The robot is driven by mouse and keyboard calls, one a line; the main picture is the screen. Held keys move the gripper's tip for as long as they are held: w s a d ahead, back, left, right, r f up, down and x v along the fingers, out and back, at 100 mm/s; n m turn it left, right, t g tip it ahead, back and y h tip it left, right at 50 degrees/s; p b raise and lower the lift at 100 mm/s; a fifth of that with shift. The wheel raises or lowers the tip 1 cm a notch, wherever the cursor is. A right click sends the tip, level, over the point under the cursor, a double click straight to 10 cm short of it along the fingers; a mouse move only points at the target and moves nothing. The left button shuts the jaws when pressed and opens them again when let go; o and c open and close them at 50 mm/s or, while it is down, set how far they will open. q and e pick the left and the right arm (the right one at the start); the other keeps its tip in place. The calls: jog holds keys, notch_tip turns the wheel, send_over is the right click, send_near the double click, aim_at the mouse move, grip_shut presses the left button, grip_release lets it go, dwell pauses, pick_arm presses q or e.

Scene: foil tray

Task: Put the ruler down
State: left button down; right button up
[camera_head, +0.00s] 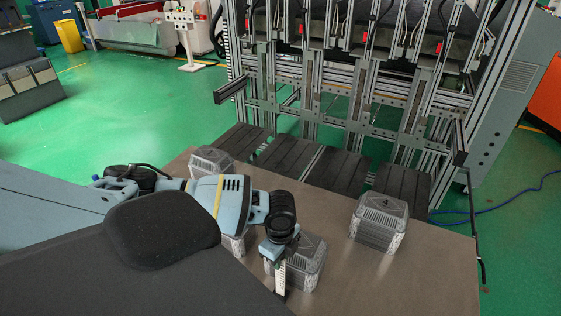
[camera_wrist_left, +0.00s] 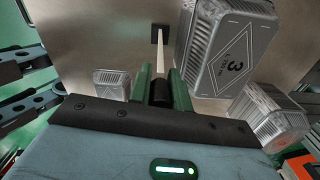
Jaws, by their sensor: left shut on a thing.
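My left gripper (camera_head: 277,250) is over the brown table and shut on the ruler (camera_head: 280,278), a thin pale strip that points down from the fingers in the head view. In the left wrist view the ruler (camera_wrist_left: 159,58) stands out between the green fingers (camera_wrist_left: 160,84) of the gripper, its far end at a small dark square (camera_wrist_left: 160,33) against the table. I cannot tell whether the ruler touches the table. My right gripper is in neither view.
A stack of foil trays (camera_head: 308,265) stands right beside the ruler; its lid shows a 3 in the left wrist view (camera_wrist_left: 232,62). A stack marked 4 (camera_head: 378,224) stands to the right, another (camera_head: 211,161) at the back left. The table (camera_head: 425,278) is bare at the right front.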

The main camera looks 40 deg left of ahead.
pick_arm(q)
jog(key=shift+f, duration=0.25)
jog(key=c, duration=1.3)
grip_release()
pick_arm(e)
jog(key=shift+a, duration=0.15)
pick_arm(q)
jog(key=shift+r, duration=0.1)
notch_tip(320, 180, up, 11)
jog(key=shift+f+p, duration=0.15)
jog(key=shift+p, duration=0.4)
jog(key=shift+r, duration=0.7)
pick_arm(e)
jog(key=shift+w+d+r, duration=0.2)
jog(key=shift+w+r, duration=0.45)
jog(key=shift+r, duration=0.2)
